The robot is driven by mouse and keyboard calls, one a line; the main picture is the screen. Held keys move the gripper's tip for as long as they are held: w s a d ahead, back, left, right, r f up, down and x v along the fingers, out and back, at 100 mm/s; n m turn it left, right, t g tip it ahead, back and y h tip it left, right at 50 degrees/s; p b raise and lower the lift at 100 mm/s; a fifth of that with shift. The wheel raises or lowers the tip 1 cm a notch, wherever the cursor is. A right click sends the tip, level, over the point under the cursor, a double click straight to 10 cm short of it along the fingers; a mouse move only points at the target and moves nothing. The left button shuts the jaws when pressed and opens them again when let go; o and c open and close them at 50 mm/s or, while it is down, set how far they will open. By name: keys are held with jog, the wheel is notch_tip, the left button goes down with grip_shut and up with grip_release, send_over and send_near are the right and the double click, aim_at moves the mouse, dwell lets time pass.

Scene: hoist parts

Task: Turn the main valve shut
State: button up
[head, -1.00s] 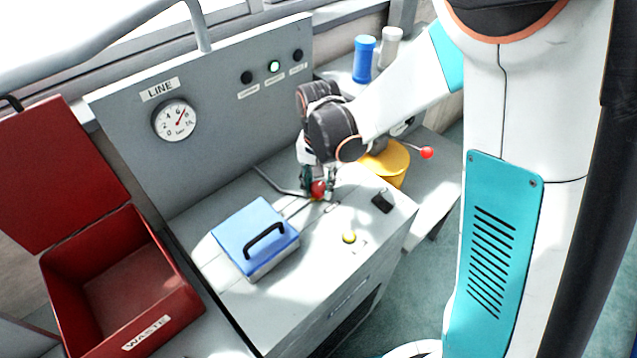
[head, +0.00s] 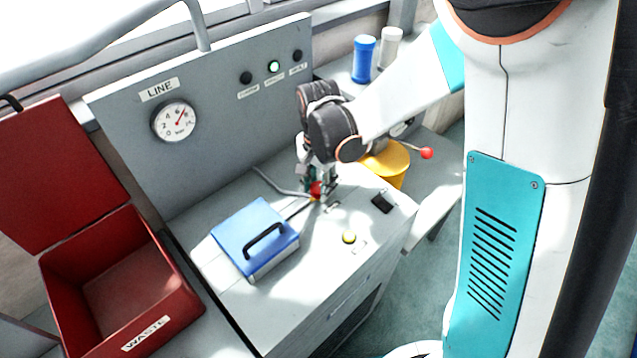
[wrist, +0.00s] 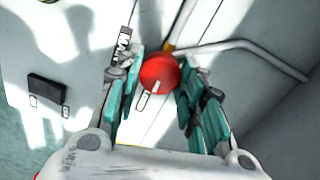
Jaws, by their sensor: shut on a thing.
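The main valve's red knob (head: 315,188) sits on the grey bench top near the back panel. My gripper (head: 319,191) points down and is shut on the knob. It also shows in the wrist view (wrist: 163,66). The fingers partly hide the knob in the head view, and the valve's body is mostly hidden. The LINE gauge (head: 174,121) has its needle pointing up and right.
A blue box with a black handle (head: 255,237) stands left of my gripper. A red WASTE bin (head: 120,290) stands far left, a yellow container (head: 388,163) behind right. A green lamp (head: 274,67) glows.

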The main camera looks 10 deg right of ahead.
aim_at(318, 186)
jog(key=o, duration=1.1)
jog(key=shift+c, duration=0.2)
jog(key=shift+r, duration=0.1)
notch_tip(318, 186, up, 12)
